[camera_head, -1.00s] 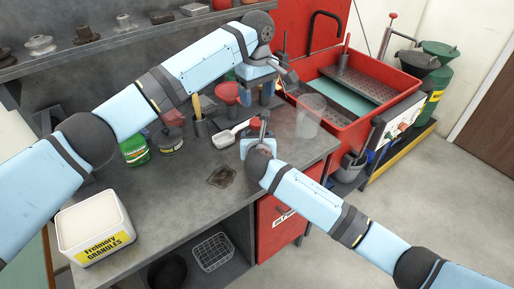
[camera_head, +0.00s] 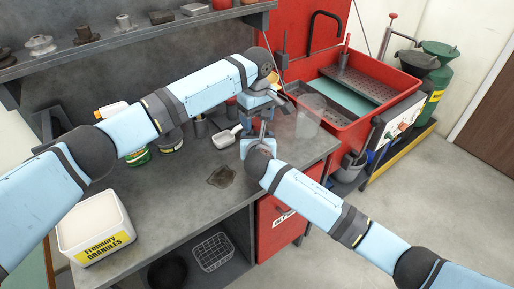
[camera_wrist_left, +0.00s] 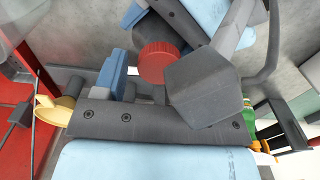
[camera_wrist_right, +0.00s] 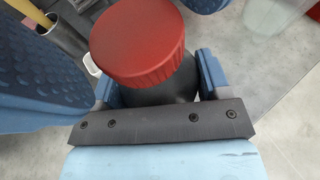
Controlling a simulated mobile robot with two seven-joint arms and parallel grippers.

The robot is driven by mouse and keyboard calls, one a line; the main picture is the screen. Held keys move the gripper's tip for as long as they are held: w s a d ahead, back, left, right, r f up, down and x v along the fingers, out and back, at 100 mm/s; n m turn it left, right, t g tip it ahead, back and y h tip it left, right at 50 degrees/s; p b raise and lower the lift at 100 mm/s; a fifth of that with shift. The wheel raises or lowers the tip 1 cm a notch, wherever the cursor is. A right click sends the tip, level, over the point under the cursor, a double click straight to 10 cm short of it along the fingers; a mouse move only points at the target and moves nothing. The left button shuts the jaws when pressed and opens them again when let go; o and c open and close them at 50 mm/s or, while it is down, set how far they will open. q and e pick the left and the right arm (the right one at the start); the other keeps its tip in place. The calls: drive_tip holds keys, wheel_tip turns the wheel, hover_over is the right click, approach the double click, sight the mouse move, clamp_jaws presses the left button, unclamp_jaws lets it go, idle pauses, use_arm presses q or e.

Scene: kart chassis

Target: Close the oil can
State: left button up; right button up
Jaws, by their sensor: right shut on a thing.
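The oil can is a dark can (camera_wrist_right: 160,92) with a ribbed red cap (camera_wrist_right: 138,42) on its top. My right gripper (camera_wrist_right: 158,84) is shut on the can's body below the cap, one blue finger on each side. The left wrist view shows the red cap (camera_wrist_left: 158,62) close by. My left gripper (camera_head: 262,104) is just above the right one. Its blue pads show in the right wrist view at the left and upper right, apart, with the cap between them. The can is mostly hidden in the head view. I cannot tell how tightly the cap sits.
A clear beaker (camera_head: 310,113) stands right of the grippers, near the red sink unit (camera_head: 385,108). A white scoop (camera_head: 226,139) lies left of them. A white granules tub (camera_head: 95,228) stands at the bench's left. The front bench is mostly clear.

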use_arm(q)
drive_tip(key=c, duration=0.9)
drive_tip(key=shift+m, duration=1.7)
drive_tip(key=o, duration=1)
drive_tip(key=shift+r, duration=0.15)
drive_tip(key=shift+r, duration=2.15)
drive_tip(key=shift+c, duration=0.3)
